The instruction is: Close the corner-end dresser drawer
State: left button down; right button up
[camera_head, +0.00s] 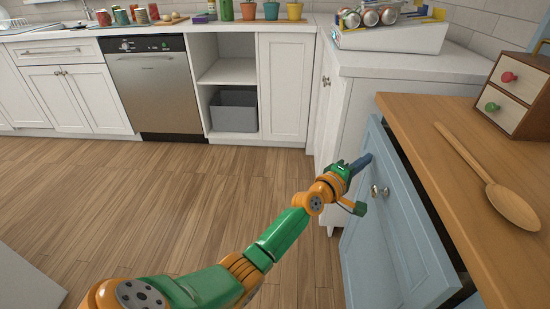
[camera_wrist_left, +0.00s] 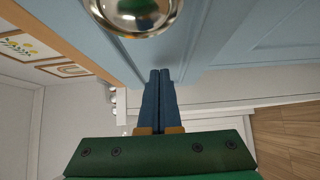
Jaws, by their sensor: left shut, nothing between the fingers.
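The blue dresser (camera_head: 468,290) under a wooden top stands at the right of the head view. Its blue drawer front (camera_head: 395,245) stands out from the body, with a dark gap behind its right edge. Shiny metal knob hardware (camera_head: 376,191) is on the front; a round knob fills the top of the left wrist view (camera_wrist_left: 135,12). My left gripper (camera_head: 362,163) is at the front's upper far end, beyond the knob. Its dark blue fingers (camera_wrist_left: 160,78) are together and empty, close to the blue front; I cannot tell whether they touch. My right gripper is not in view.
A wooden spoon (camera_head: 512,207) and a small box with drawers (camera_head: 517,95) are on the wooden top (camera_head: 440,130). A white corner cabinet (camera_head: 345,120) stands just beyond the dresser. The wooden floor (camera_head: 150,195) to the left is clear.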

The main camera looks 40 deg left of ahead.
aim_at(376, 166)
pick_arm(q)
jog(key=w+d, duration=0.2)
jog(key=d, duration=0.1)
jog(key=shift+w+d+b, duration=0.1)
jog(key=shift+d+b, duration=0.05)
jog(key=shift+b, duration=0.2)
jog(key=shift+w+d+r, duration=0.1)
dwell(0.4)
